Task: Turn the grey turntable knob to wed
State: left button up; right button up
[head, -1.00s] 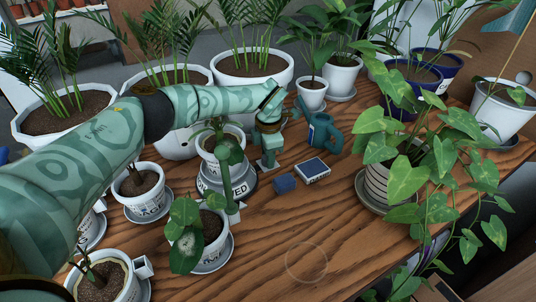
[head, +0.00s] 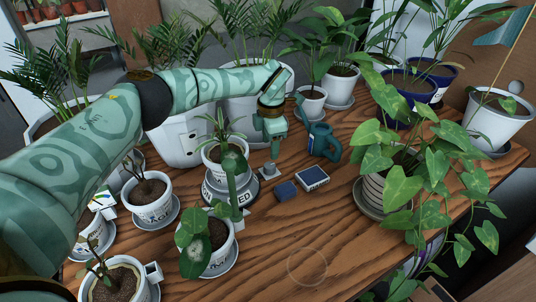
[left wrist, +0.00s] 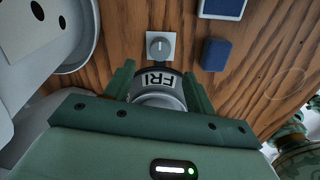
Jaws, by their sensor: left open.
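The small grey knob (head: 268,172) sits on a square pale plate on the wooden table. In the left wrist view the turntable (left wrist: 158,92) shows "FRI" between the fingers. My left gripper (head: 273,148) is open, empty and above the knob, apart from it.
A blue box (head: 287,189) and a dark-topped white box (head: 312,178) lie right of the knob. A teal watering can (head: 324,142) stands behind them. Potted plants crowd the left and back; a leafy pot (head: 372,191) stands right. The front middle table (head: 300,235) is clear.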

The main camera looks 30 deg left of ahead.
pick_arm(q)
notch_tip(320, 180, up, 8)
jog(key=p, duration=0.2)
jog(key=shift+s+d, duration=0.15)
jog(key=shift+d, duration=0.05)
pick_arm(e)
jog(key=shift+w+r, duration=0.25)
jog(key=shift+r, duration=0.35)
jog(key=shift+w+r, duration=0.25)
jog(key=shift+r, duration=0.35)
pick_arm(q)
jog(key=shift+f, duration=0.1)
